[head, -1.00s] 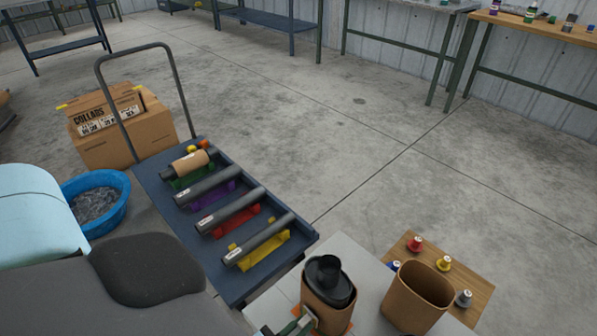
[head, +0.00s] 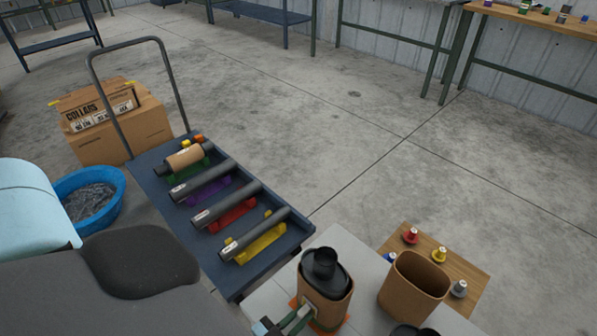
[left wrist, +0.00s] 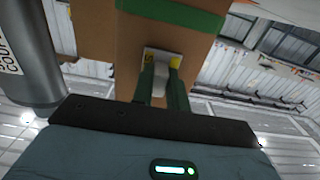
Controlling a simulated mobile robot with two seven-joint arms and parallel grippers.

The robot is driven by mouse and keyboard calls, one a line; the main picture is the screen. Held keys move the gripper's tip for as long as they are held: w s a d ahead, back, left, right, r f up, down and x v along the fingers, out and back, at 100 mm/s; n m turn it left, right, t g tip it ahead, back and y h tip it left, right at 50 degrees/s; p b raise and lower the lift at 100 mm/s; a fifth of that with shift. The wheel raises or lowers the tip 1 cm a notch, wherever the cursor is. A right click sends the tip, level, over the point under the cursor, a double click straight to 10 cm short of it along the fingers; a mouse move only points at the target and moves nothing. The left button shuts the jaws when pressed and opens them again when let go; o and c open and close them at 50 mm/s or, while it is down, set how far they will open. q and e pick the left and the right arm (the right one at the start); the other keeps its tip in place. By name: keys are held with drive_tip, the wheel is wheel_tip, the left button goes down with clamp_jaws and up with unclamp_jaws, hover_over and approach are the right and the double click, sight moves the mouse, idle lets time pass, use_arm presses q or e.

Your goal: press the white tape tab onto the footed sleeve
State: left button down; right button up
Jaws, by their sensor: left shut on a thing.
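The brown footed sleeve (head: 326,309) stands upright on the light table in the head view, with a black muffler body (head: 325,268) in its top and orange showing at its base. My left gripper (head: 306,312) is at the sleeve's left side, low down. In the left wrist view the green fingers (left wrist: 162,75) are shut on the white tape tab (left wrist: 160,58), with yellow at its sides. The tab is against or very close to the brown sleeve face (left wrist: 130,40), below a green band; contact is unclear. The right gripper is not in view.
A second brown sleeve (head: 412,288) stands right of the footed one. A wooden board (head: 440,262) with coloured knobs lies beside it. A dark blue cart (head: 150,190) holds several grey tubes. A black object (head: 413,331) shows at the bottom edge.

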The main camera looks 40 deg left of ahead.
use_arm(q)
drive_tip(key=shift+s+a, duration=0.15)
drive_tip(key=shift+s, duration=1.7)
drive_tip(key=shift+s+a+p, duration=0.1)
drive_tip(key=shift+s+p, duration=0.3)
drive_tip(key=shift+s, duration=1.25)
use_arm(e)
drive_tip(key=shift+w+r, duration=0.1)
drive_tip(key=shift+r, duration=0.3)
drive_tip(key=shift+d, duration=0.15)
